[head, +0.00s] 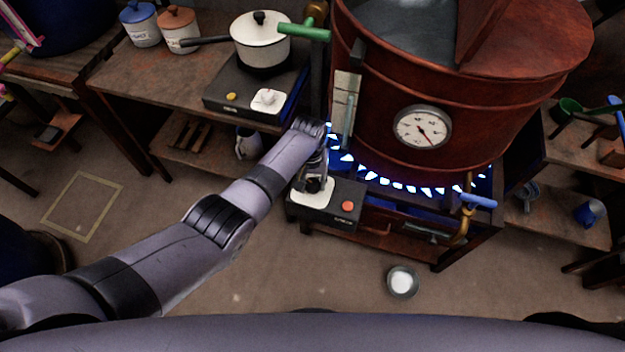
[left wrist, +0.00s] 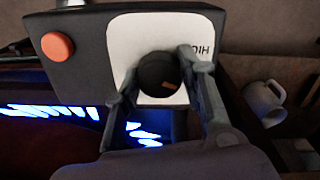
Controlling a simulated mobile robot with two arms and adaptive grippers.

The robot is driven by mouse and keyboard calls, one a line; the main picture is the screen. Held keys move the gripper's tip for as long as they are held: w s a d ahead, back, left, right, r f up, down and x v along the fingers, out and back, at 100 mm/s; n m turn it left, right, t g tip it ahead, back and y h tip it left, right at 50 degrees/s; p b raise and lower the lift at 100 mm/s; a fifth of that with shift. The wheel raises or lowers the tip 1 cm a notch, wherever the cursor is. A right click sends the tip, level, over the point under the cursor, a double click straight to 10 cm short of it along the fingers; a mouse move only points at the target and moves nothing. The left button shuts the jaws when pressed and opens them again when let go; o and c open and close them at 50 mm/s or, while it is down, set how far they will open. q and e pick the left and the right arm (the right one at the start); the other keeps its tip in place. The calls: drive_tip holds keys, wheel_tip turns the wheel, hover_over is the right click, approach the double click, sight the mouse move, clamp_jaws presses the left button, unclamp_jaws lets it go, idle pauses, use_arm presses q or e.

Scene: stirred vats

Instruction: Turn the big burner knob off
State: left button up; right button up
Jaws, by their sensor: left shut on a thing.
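The big burner knob (left wrist: 160,74) is a round black knob with an orange mark, on a white plate of a dark control box (head: 350,215). In the left wrist view the plate shows the letters "HIGH", partly hidden. My left gripper (left wrist: 155,88) is shut on the knob, with a finger on each side of it. In the head view my left gripper (head: 316,186) comes down onto the box and hides most of the knob. Blue flames (head: 400,186) burn under the big red-brown vat (head: 385,110). My right gripper is not in view.
An orange-red button (head: 348,206) sits beside the plate. A dial gauge (head: 422,128) is on the vat. A blue-handled valve (head: 478,201) is at the right. A small burner with a white pot (head: 262,45) stands on the back table. A bowl (head: 402,281) lies on the floor.

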use_arm(q)
drive_tip(key=m, duration=0.6)
drive_tip(key=shift+m, duration=0.3)
drive_tip(key=m, duration=0.3)
drive_tip(key=shift+m, duration=2.1)
drive_tip(key=o, duration=1.1)
drive_tip(key=shift+o, duration=0.2)
drive_tip(key=shift+r, duration=0.1)
